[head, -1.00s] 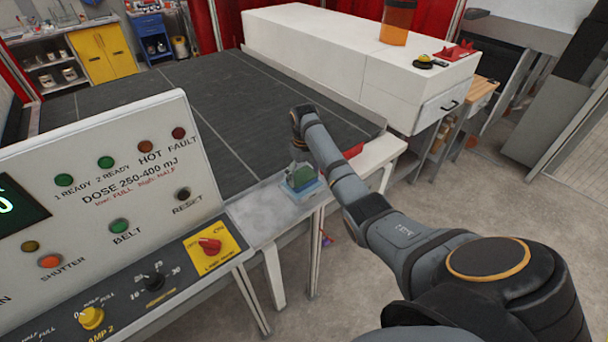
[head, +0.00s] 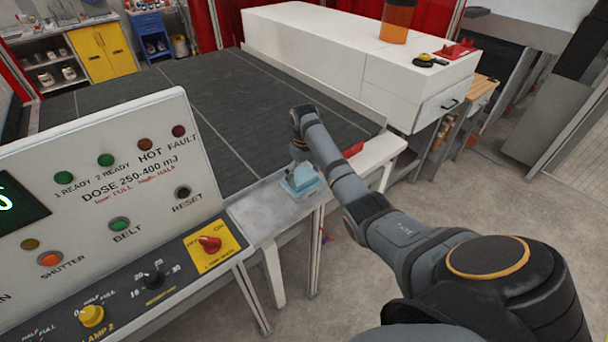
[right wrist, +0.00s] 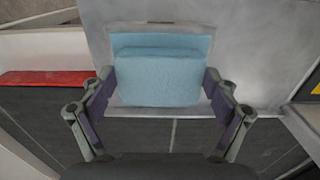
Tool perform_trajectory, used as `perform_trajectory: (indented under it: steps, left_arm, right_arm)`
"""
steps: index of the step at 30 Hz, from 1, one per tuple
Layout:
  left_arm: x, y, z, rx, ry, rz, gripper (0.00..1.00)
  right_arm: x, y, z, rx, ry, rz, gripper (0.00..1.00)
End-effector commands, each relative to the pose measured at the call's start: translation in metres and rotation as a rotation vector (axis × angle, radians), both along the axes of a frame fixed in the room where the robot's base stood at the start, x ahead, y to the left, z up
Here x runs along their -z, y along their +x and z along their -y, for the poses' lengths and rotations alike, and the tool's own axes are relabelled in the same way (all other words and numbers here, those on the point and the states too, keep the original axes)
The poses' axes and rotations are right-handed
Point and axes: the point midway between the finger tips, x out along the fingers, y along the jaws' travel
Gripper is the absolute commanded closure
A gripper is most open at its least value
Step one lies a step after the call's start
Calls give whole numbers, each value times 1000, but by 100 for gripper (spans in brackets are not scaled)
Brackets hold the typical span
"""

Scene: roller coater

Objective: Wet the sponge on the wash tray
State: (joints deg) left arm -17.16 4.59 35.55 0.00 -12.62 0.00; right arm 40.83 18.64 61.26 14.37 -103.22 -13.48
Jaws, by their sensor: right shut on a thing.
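The sponge is a light blue block (right wrist: 160,80) between the two fingers of my right gripper (right wrist: 159,84) in the right wrist view. The fingers are shut on its sides. The wash tray (right wrist: 160,40), a shallow pale tray with a light blue inside, lies directly behind the sponge in that view. In the head view my right gripper (head: 301,172) points down at the tray (head: 301,187) on the metal ledge. I cannot tell whether the sponge touches the tray floor. My left gripper is not in view.
A grey metal ledge (head: 262,208) surrounds the tray. The dark conveyor belt (head: 215,105) lies beyond it, with a control panel (head: 110,190) at left and a long white housing (head: 350,55) behind. A red strip (right wrist: 45,78) lies beside the tray.

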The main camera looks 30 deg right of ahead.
Motion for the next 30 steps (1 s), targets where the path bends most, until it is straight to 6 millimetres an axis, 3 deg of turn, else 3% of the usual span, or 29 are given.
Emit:
perform_trajectory:
  steps: [10,24,30]
  left_arm:
    - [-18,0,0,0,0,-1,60]
    - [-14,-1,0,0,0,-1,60]
    - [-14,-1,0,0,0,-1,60]
  right_arm:
    - [-26,0,0,0,1,-2,37]
    - [-65,0,0,0,0,0,37]
    - [-70,0,0,0,1,-1,37]
